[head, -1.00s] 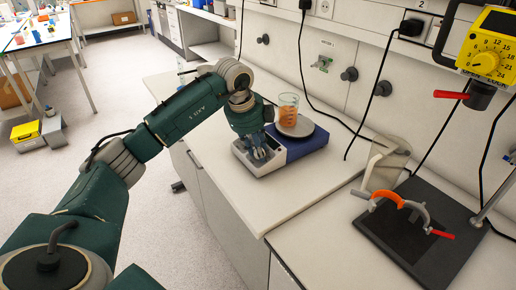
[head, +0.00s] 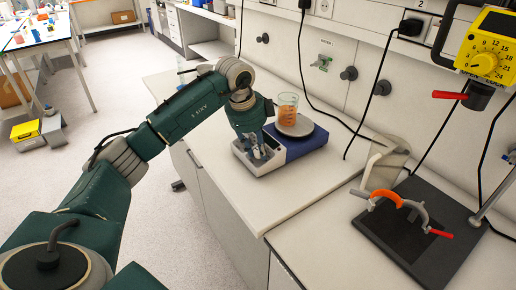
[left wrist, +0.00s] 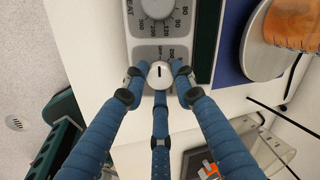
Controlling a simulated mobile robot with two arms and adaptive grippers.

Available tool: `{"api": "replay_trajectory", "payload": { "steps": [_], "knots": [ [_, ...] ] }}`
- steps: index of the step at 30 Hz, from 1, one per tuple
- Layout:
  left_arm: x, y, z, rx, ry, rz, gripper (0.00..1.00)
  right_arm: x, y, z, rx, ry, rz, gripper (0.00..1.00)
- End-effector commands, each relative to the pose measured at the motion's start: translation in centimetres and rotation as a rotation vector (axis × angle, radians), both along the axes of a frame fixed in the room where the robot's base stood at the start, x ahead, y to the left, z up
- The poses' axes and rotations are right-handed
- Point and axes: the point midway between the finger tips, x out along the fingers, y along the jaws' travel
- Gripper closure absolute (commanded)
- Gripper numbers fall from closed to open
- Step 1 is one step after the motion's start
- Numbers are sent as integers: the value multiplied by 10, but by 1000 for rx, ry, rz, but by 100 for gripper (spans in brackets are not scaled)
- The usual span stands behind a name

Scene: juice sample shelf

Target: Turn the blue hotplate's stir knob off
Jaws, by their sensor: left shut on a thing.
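The hotplate (head: 305,143) has a blue body, a round grey plate and a pale front panel, and stands on the white bench. My left gripper (head: 260,154) is at this front panel, reaching down from above. In the left wrist view my left gripper (left wrist: 160,78) has its three blue fingers closed around the white stir knob (left wrist: 159,74), which has a short dark mark pointing along the picture's vertical. The larger grey heat knob (left wrist: 157,8) lies beyond it at the top edge. The scale around the stir knob is partly hidden. My right gripper is not in view.
A beaker of orange juice (head: 287,108) stands on the hotplate, close to my left wrist. A dark stand base (head: 420,240) with a clamp (head: 402,204) is to the right. Black cables hang along the wall. The bench in front of the hotplate is clear.

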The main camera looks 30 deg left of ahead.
Motion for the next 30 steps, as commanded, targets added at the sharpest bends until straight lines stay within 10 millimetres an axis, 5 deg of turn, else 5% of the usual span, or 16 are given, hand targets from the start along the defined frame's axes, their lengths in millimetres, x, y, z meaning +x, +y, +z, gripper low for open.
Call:
{"api": "replay_trajectory", "payload": {
  "steps": [2, 3, 5, 17, 30],
  "knots": [
    [3, 5, 6, 5, -16, 10, 100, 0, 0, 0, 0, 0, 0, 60],
    [3, 5, 6, 5, -16, 10, 66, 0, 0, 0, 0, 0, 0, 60],
    [3, 4, 5, 4, -15, 9, 55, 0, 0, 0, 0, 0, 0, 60],
    [-1, 3, 10, 3, -6, 2, 55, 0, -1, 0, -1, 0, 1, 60],
    [-24, 7, 92, 2, -12, 5, 55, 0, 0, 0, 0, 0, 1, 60]
  ]
}}
